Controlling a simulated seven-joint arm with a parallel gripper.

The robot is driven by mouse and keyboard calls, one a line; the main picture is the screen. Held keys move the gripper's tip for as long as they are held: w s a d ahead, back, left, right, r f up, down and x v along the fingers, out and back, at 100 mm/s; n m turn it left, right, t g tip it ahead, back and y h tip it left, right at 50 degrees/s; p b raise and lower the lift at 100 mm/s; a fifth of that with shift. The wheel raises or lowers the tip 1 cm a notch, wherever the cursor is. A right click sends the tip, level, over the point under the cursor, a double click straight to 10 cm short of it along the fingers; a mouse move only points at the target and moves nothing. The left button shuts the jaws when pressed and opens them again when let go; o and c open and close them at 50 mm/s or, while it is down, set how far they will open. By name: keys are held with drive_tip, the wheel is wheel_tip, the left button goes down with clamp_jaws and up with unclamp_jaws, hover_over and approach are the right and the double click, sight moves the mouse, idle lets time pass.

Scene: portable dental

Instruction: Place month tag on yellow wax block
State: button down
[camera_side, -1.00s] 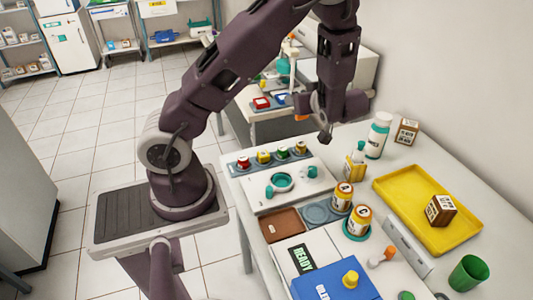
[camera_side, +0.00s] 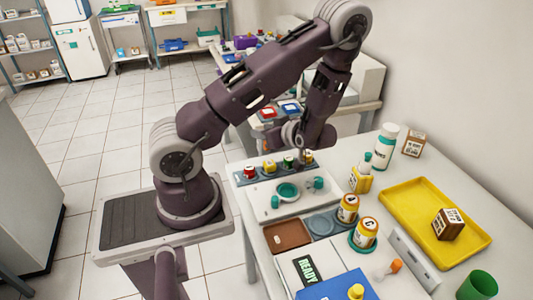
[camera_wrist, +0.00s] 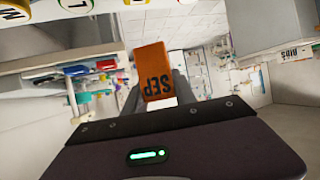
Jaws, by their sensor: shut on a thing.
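The month tag (camera_wrist: 152,68) is an orange piece with dark lettering reading SEP, upside down in the wrist view. My gripper (camera_side: 303,150) is shut on it, with a grey finger on each side. In the side view the gripper is low over the right end of a row of small coloured, labelled pieces: red (camera_side: 249,173), yellow (camera_side: 269,167), green (camera_side: 288,162) and yellow-brown (camera_side: 309,158). The tag cannot be made out there. I cannot tell which yellow piece is the wax block; a yellow block-like item (camera_side: 359,182) also stands to the right.
A white tray (camera_side: 270,210) with teal parts lies in front of the row.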

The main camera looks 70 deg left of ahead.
wheel_tip(320, 180, down, 6)
drive_tip(key=shift+r, duration=0.25)
drive_tip(key=shift+f, duration=0.15)
drive_tip(key=c, duration=1)
unclamp_jaws()
